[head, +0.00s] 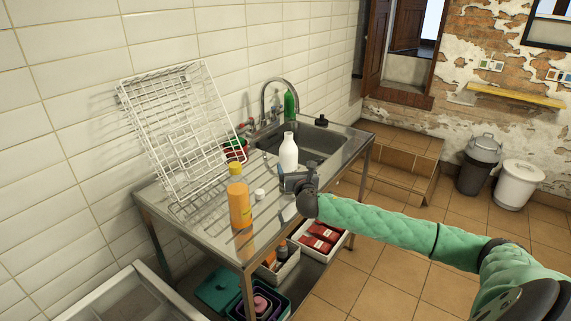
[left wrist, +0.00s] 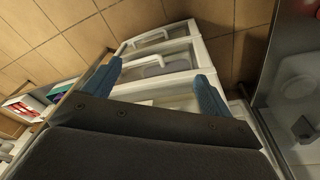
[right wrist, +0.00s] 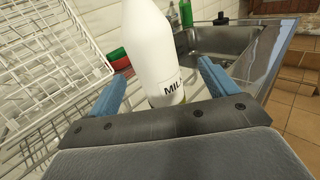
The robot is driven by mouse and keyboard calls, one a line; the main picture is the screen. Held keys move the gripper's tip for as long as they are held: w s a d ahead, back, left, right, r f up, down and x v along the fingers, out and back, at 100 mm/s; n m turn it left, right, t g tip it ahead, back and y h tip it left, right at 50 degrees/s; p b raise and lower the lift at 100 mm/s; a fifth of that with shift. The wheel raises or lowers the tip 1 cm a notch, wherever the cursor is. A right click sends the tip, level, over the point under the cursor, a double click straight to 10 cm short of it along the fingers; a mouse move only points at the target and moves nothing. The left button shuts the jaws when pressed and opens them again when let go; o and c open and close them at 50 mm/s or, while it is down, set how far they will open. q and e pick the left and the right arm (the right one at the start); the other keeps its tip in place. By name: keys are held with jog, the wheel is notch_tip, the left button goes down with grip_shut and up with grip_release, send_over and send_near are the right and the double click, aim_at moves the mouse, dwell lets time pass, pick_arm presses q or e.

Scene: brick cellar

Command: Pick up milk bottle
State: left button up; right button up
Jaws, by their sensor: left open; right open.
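The white milk bottle (head: 288,153) stands upright on the metal sink counter, just left of the basin. My right gripper (head: 290,182) is at the near side of the bottle, low down, with its arm coming in from the right. In the right wrist view the milk bottle (right wrist: 155,50) with its "MIL" lettering rises between the two blue fingers of the open right gripper (right wrist: 165,85). Whether the fingers touch it cannot be told. My left gripper (left wrist: 168,80) is open and empty in the left wrist view, facing white drawers; it is not in the head view.
A white wire rack (head: 175,125) leans at the wall. The sink basin (head: 318,142), faucet (head: 268,95) and green bottle (head: 290,104) lie behind.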

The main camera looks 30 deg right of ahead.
aim_at(292, 163)
jog(key=shift+w+d, duration=0.1)
jog(key=shift+w, duration=0.25)
jog(key=shift+w+r+n, duration=0.15)
jog(key=shift+w+n, duration=0.1)
jog(key=shift+n, duration=0.05)
jog(key=shift+p+x, duration=0.4)
jog(key=shift+x, duration=0.5)
jog(key=shift+w, duration=0.25)
jog(key=p+x, duration=0.2)
jog(key=x, duration=0.2)
jog(key=shift+w, duration=0.35)
pick_arm(q)
notch_tip(292, 163, down, 12)
jog(key=s+a, duration=0.1)
jog(key=s, duration=0.1)
jog(key=shift+s+f, duration=0.25)
pick_arm(e)
jog(key=c, duration=1.2)
